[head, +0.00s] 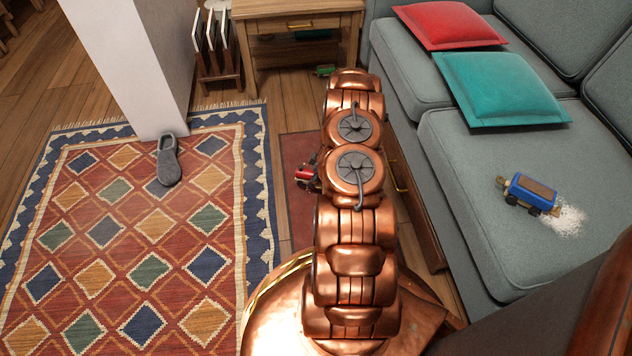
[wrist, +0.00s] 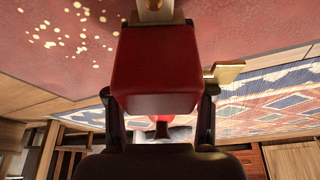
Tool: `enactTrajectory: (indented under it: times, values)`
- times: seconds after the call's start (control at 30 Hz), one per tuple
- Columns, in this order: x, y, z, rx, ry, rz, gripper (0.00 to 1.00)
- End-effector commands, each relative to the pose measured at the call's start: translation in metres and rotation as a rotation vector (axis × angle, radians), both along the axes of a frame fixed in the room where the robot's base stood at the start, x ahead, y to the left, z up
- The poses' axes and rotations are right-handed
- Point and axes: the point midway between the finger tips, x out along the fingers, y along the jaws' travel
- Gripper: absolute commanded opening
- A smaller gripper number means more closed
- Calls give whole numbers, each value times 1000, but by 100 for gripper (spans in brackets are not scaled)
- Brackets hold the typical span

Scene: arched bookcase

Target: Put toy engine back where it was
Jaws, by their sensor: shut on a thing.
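A red toy engine (head: 304,175) shows to the left of my copper arm in the head view, partly hidden behind it. My gripper (head: 313,170) is mostly hidden there. In the wrist view, the engine's red block body (wrist: 155,65) fills the middle, with a dark finger on each side. My gripper (wrist: 159,100) is shut on it. A pale wooden part shows at the engine's top edge in that view, and a brass-coloured part juts out at its right. The engine is over or near a dark red floor panel or mat (head: 296,150); whether it touches it I cannot tell.
A blue toy wagon (head: 532,194) sits on the grey sofa (head: 440,130) beside white powder (head: 568,220). A small green toy (head: 325,70) lies near the wooden side table (head: 300,8). A slipper (head: 168,160) lies on the patterned rug (head: 130,250) by a white pillar (head: 140,60).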

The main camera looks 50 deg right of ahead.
Motion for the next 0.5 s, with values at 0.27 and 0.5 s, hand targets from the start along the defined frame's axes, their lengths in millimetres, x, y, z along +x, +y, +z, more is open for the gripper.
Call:
enactTrajectory:
  times: [0.27,0.5]
  values:
    - [-1,-13,-1,-1,-2,-1,1]
    - [-1,-13,-35,-2,-1,0,1]
